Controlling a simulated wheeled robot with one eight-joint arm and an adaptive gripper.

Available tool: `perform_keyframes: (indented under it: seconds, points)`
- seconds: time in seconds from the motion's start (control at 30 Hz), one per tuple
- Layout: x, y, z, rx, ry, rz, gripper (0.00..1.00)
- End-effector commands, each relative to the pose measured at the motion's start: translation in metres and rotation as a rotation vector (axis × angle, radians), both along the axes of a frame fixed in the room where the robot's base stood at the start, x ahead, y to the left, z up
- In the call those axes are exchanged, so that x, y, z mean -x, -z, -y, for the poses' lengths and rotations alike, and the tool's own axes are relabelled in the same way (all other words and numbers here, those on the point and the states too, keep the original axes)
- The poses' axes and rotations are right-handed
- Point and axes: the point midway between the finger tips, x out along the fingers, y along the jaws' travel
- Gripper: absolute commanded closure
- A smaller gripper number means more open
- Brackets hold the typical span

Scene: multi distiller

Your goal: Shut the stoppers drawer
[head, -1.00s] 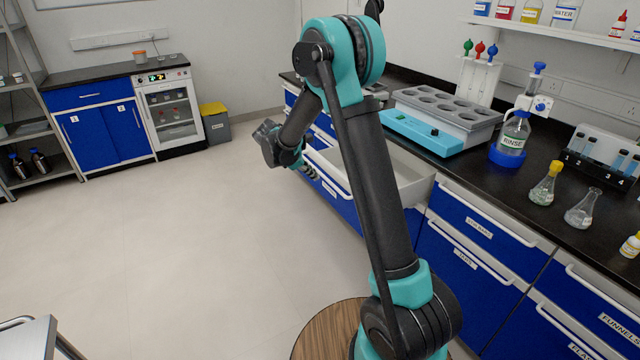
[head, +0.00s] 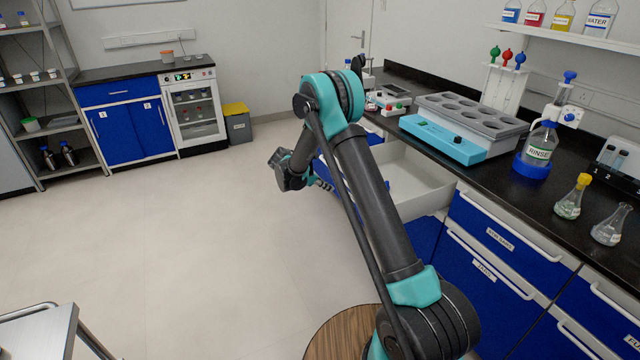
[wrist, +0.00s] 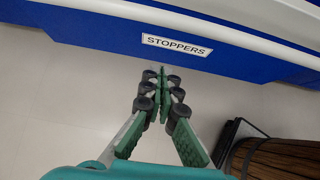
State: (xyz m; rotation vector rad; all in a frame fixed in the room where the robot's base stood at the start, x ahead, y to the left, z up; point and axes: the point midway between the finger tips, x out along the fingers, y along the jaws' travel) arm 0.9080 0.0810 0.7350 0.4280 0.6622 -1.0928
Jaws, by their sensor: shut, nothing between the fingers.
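The stoppers drawer stands pulled out from the bench in the head view, its pale inside (head: 425,178) showing to the right of my arm. Its blue front, labelled STOPPERS (wrist: 177,45), fills the top of the wrist view. In the head view my arm hides most of that front. My gripper (wrist: 163,76) is shut and empty, its fingertips just below the label in the wrist picture. I cannot tell whether they touch the front. In the head view the gripper (head: 324,184) is partly hidden near the drawer front.
A closed labelled drawer (head: 505,228) is to the right. The black worktop above holds a grey rack with a turquoise front (head: 442,139), a rinse bottle (head: 538,148) and flasks (head: 573,198). A round wooden top (head: 340,330) is below my arm.

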Motion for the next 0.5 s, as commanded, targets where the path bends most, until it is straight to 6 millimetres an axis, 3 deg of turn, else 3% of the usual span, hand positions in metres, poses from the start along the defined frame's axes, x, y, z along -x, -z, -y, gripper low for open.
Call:
perform_keyframes:
  seconds: [0.1, 0.23, 0.5]
  points:
    - [-0.007, 0.013, 0.017, 0.000, 0.001, 0.000, 1.00]
    - [-0.015, 0.012, 0.034, 0.000, 0.002, 0.001, 1.00]
    - [-0.021, 0.012, 0.048, 0.000, -0.001, 0.001, 1.00]
